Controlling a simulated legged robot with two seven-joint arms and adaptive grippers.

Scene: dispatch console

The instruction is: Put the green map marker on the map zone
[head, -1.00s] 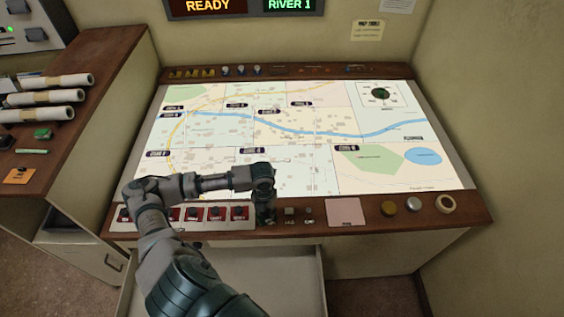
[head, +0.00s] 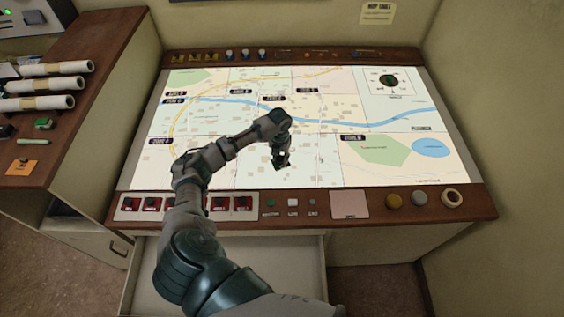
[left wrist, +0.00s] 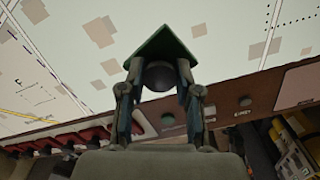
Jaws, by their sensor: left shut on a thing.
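My left gripper (head: 281,160) is over the lower middle of the lit map (head: 200,130). It is shut on the green map marker (left wrist: 163,46), whose green angular top and dark rounded part show between the fingers in the left wrist view. In the head view the marker is mostly hidden by the gripper. Its exact height above the map cannot be told. My right gripper is not in view.
Along the front wooden ledge are red switches (head: 173,204), a small green button (head: 271,203), a pink note (head: 350,204), round knobs (head: 394,201) and a tape roll (head: 452,198). Small pieces line the back ledge. Paper rolls (head: 45,86) lie on the left cabinet.

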